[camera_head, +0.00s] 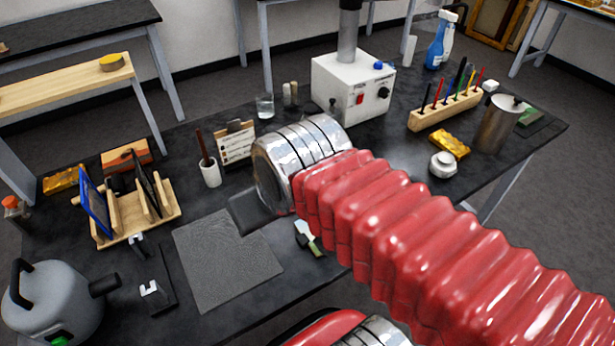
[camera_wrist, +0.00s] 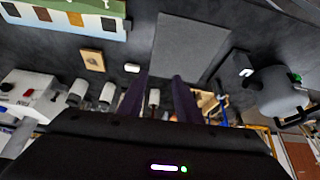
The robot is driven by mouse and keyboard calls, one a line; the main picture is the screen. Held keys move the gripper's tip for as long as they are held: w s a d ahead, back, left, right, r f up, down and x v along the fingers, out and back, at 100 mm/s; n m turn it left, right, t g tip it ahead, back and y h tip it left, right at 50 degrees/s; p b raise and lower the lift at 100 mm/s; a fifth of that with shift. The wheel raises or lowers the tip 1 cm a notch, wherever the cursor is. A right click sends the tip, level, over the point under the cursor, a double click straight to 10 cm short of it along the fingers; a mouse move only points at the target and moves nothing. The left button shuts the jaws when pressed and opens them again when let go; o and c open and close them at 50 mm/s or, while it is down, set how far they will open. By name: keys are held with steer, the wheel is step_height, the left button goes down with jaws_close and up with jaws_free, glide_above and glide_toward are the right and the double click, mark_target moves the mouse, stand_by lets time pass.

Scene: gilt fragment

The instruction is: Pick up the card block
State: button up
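In the head view, a small clipboard-like wooden piece with a cream, marked card (camera_head: 237,142) stands at the back of the black table, just right of a white cup of brushes. It looks like the card block. In the wrist view, a small tan block (camera_wrist: 92,60) lies flat on the dark table, left of the fingers; I cannot tell whether it is the same thing. My gripper (camera_wrist: 158,82) shows two dark fingers standing apart. No held object shows between them; a pale cup stands beyond. In the head view my red arm and its silver cuff hide most of the gripper.
A grey mat (camera_head: 225,258) lies at the table's front. A wooden rack (camera_head: 128,212) holds a blue tablet at left, with a grey kettle (camera_head: 55,300) in front. A white machine (camera_head: 335,88) stands behind the arm. A pen block (camera_head: 445,108) and steel pot (camera_head: 497,128) stand at right.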

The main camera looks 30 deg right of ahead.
steer(key=shift+o, duration=0.4)
steer(key=shift+o, duration=0.7)
steer(key=o, duration=0.3)
steer(key=shift+w+d+r, duration=0.25)
steer(key=shift+w+d, duration=0.1)
steer(key=shift+w, duration=0.1)
steer(key=o, duration=0.6)
steer(key=shift+g, duration=0.8)
steer(key=w+d, duration=0.2)
steer(key=w, duration=0.1)
steer(key=w+d+r, duration=0.1)
steer(key=shift+w+r, duration=0.1)
steer(key=shift+w, duration=0.3)
steer(key=shift+o, duration=0.3)
steer(key=w+d+g, duration=0.1)
steer(key=w+d, duration=0.5)
steer(key=shift+w+d+f+g+h, duration=0.15)
steer(key=shift+d+f+g+h, duration=0.1)
steer(key=shift+f+g+h, duration=0.05)
steer(key=w+d+f+g, duration=0.1)
steer(key=w+d+f, duration=0.2)
steer(key=d, duration=0.3)
steer(key=w+d+f+g, duration=0.1)
steer(key=w+d+f, duration=0.2)
steer(key=d, duration=0.4)
steer(key=shift+w+m, duration=0.3)
steer(key=shift+w, duration=0.05)
steer(key=shift+f, duration=0.1)
steer(key=shift+f, duration=4.3)
